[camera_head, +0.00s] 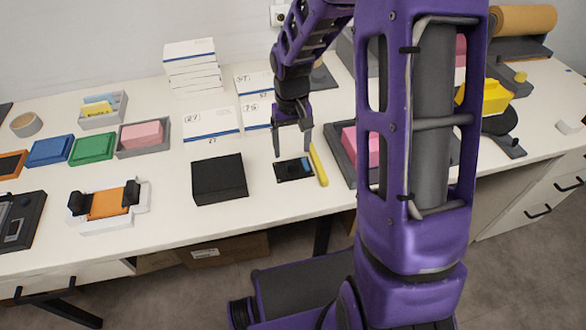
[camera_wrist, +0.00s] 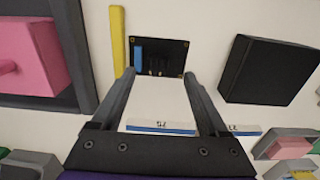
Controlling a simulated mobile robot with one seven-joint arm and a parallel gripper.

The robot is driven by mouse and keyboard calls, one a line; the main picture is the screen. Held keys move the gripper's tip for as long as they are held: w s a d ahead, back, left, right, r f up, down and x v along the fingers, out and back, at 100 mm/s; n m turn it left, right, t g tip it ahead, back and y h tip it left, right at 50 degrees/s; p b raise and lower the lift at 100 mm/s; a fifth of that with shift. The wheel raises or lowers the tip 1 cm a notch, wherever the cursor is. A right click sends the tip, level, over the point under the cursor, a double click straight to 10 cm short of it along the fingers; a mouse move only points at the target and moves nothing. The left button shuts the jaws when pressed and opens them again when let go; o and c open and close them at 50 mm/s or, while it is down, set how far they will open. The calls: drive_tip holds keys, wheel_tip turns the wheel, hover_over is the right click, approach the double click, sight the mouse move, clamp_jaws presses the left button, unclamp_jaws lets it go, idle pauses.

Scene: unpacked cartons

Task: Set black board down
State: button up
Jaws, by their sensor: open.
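The black board (camera_head: 294,170) lies flat on the white table, a thin dark rectangle with a blue strip on it. It also shows in the wrist view (camera_wrist: 162,58), just beyond my fingertips. My gripper (camera_head: 292,152) is open and empty, above the board's back edge. In the wrist view my gripper's two fingers (camera_wrist: 160,80) stand apart, with white table and a white box between them. No finger is seen to hold the board.
A yellow stick (camera_head: 318,165) lies beside the board on its right. A black box (camera_head: 219,179) stands to its left. White boxes (camera_head: 211,122) are behind. A grey tray with a pink block (camera_head: 349,143) is at the right. Bare table lies in front.

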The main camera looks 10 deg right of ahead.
sight(293, 162)
drive_tip(key=f, duration=0.5)
drive_tip(key=shift+w+d+f+b, duration=0.1)
drive_tip(key=shift+w+d+b, duration=0.1)
drive_tip(key=shift+b, duration=0.2)
drive_tip(key=shift+s, duration=0.1)
clamp_jaws()
